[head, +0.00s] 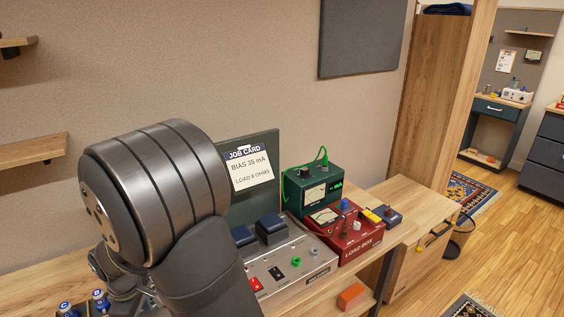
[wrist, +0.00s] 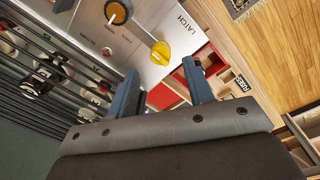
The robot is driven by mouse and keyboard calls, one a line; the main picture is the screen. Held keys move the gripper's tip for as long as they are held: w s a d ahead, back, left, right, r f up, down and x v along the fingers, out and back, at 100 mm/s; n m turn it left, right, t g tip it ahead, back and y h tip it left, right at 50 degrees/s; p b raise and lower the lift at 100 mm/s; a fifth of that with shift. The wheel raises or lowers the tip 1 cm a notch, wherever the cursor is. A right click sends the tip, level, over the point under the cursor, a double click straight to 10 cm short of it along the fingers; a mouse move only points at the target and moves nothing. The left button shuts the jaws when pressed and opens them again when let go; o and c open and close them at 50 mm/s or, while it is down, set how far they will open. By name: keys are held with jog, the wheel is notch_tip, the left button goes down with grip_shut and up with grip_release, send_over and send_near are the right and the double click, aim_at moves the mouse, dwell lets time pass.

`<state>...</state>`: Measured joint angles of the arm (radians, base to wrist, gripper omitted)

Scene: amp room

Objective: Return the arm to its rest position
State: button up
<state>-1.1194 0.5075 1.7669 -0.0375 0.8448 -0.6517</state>
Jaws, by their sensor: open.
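My arm (head: 165,200) fills the left and lower middle of the head view and hides part of the bench. My gripper does not show there. In the wrist view my gripper (wrist: 160,70) is open, with its two blue-grey fingers apart and nothing seen between them but the background. Just beyond the fingertips is a light panel (wrist: 130,40) marked LATCH, with a yellow knob (wrist: 160,53) and an orange knob (wrist: 118,12). I cannot tell whether a finger touches the panel.
The bench holds a grey chassis (head: 290,268), a green meter box (head: 312,187), a red load box (head: 343,232) and a board with a job card (head: 249,169). An orange block (head: 351,296) lies lower down. Red compartments (wrist: 168,96) lie beyond the fingers, near a FUSES label (wrist: 243,86).

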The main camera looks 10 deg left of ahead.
notch_tip(320, 180, up, 12)
jog(key=a+m, duration=0.1)
jog(key=shift+w+a+r+h, duration=0.15)
jog(key=shift+r+h, duration=0.05)
jog(key=shift+h, duration=0.2)
